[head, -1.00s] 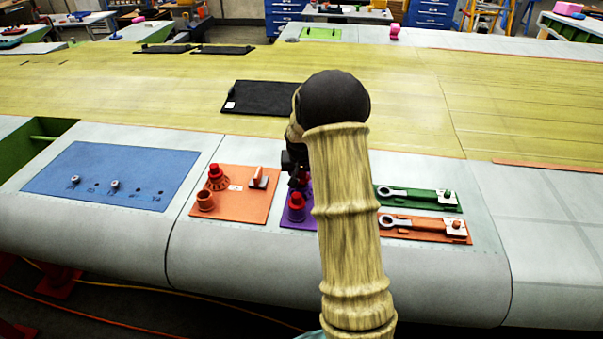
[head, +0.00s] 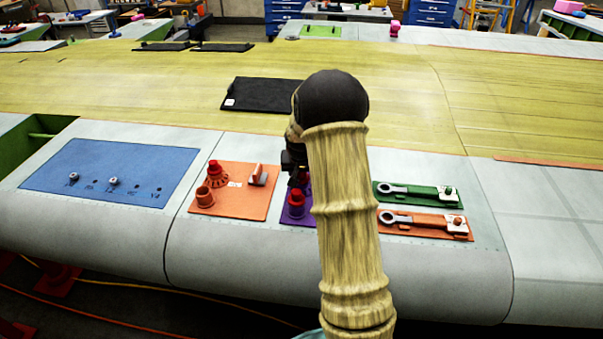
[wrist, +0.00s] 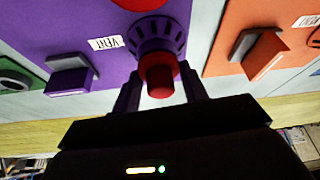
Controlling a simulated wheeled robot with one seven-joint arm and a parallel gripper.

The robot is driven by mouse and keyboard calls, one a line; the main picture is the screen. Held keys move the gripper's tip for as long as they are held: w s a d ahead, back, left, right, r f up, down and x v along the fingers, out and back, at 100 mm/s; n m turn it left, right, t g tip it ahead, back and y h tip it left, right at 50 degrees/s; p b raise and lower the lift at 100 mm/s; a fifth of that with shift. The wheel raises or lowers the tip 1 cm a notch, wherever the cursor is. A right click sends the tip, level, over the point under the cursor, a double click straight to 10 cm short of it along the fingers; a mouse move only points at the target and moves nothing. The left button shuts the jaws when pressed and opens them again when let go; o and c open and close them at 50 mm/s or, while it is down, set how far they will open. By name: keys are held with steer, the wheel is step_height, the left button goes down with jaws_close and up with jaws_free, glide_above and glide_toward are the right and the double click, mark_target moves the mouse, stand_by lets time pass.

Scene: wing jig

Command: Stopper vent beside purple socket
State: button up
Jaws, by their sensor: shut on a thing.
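My gripper (wrist: 160,92) is shut on a red stopper (wrist: 158,80) at a purple slotted socket (wrist: 156,38) in the wrist view. The stopper overlaps the socket's rim; I cannot tell how deep it sits. The socket stands on a purple plate (wrist: 110,75), with a white VENT label (wrist: 105,43) beside it. Another red part (wrist: 140,3) is cut off at the top edge. In the head view my gripper (head: 294,174) is partly hidden behind my arm, over the far part of the purple plate (head: 290,219). A red stopper (head: 296,197) stands at the plate's near part.
A purple wedge-shaped block (wrist: 70,77) is beside the label. Green (head: 420,201) and orange (head: 430,230) tool plates lie right.

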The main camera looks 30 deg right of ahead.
steer(key=o, duration=1.1)
steer(key=shift+c, duration=0.2)
steer(key=shift+r, duration=0.1)
steer(key=b+v, duration=0.4)
steer(key=v, duration=1.3)
steer(key=shift+s+a, duration=0.1)
steer(key=shift+a, duration=0.05)
steer(key=s+a+f+n, duration=0.1)
steer(key=s+a+f, duration=0.3)
steer(key=s, duration=0.3)
steer(key=s+a+f+n+g+y, duration=0.1)
steer(key=s+a+f+n, duration=0.1)
steer(key=s+a+f, duration=0.3)
steer(key=s+a+f+n+y, duration=0.1)
steer(key=s+a+f, duration=0.3)
steer(key=s, duration=0.5)
steer(key=shift+a+f+n, duration=0.2)
steer(key=shift+a+n, duration=0.5)
steer(key=shift+a, duration=0.05)
